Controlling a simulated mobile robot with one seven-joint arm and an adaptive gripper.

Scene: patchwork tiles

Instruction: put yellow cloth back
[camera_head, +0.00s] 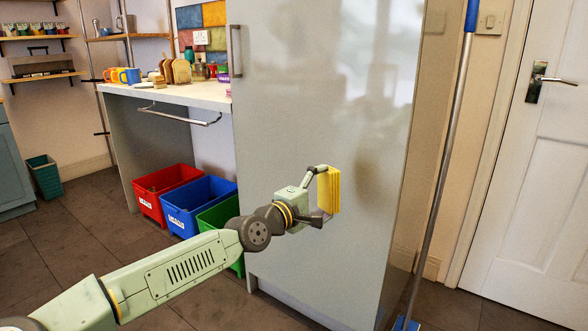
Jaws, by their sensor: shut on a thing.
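The yellow cloth (331,191) is a folded, upright block with ridged edges. My gripper (322,194) is shut on it and holds it in front of the tall grey cabinet door. Whether the cloth touches the door cannot be told from this view. Parts of the fingers are hidden by the cloth and the gripper body. A metal rail (180,115) under the counter is bare.
Red (148,203), blue (178,215) and green (207,217) bins stand on the floor under and beside the white counter (205,95). The grey cabinet (310,110) fills the middle. A blue-handled mop (444,150) leans at its right, near a white door (540,180).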

